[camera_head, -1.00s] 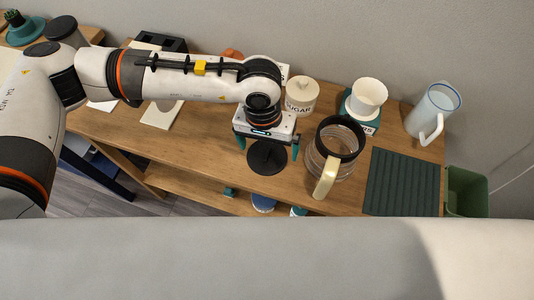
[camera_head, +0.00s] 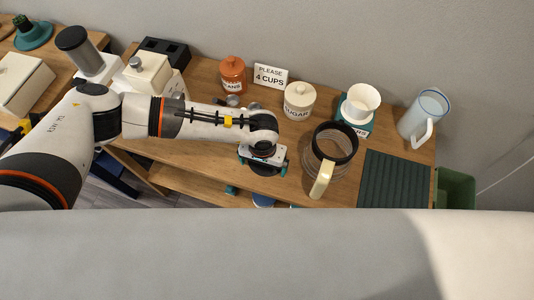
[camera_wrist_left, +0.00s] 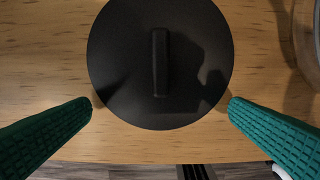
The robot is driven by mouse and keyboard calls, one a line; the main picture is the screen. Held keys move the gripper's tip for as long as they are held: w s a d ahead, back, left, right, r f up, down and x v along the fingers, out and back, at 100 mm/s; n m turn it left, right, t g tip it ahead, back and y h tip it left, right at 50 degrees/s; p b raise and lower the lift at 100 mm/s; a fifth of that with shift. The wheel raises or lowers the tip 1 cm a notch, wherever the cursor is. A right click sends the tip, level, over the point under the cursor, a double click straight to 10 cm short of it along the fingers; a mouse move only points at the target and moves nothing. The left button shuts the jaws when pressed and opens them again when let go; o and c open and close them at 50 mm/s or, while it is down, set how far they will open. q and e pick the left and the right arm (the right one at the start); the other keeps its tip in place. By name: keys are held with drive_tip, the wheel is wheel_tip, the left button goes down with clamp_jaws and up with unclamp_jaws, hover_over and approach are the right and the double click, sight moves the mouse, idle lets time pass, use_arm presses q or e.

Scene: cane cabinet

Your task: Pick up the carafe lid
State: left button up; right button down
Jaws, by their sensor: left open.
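The carafe lid is a flat black disc with a raised bar handle. In the left wrist view the lid (camera_wrist_left: 125,65) lies on the wooden tabletop near its front edge. My left gripper (camera_wrist_left: 160,108) is open, with one green finger at each side of the lid's near part and the handle between them. In the head view the left gripper (camera_head: 262,165) is over the lid (camera_head: 265,170), hiding most of it. The glass carafe (camera_head: 345,165), with a black rim and cream handle, stands just right of the gripper. My right gripper is not in view.
A ribbed dark green mat (camera_head: 395,180) lies right of the carafe. Behind are a sugar jar (camera_head: 299,103), an orange jar (camera_head: 232,75), a sign (camera_head: 270,77), a white dripper (camera_head: 361,102) and a pitcher (camera_head: 423,118). A green bin (camera_head: 455,188) stands beyond the right edge.

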use_arm(q)
drive_tip(key=shift+f, duration=0.15)
drive_tip(key=shift+c, duration=0.2)
drive_tip(key=c, duration=0.7)
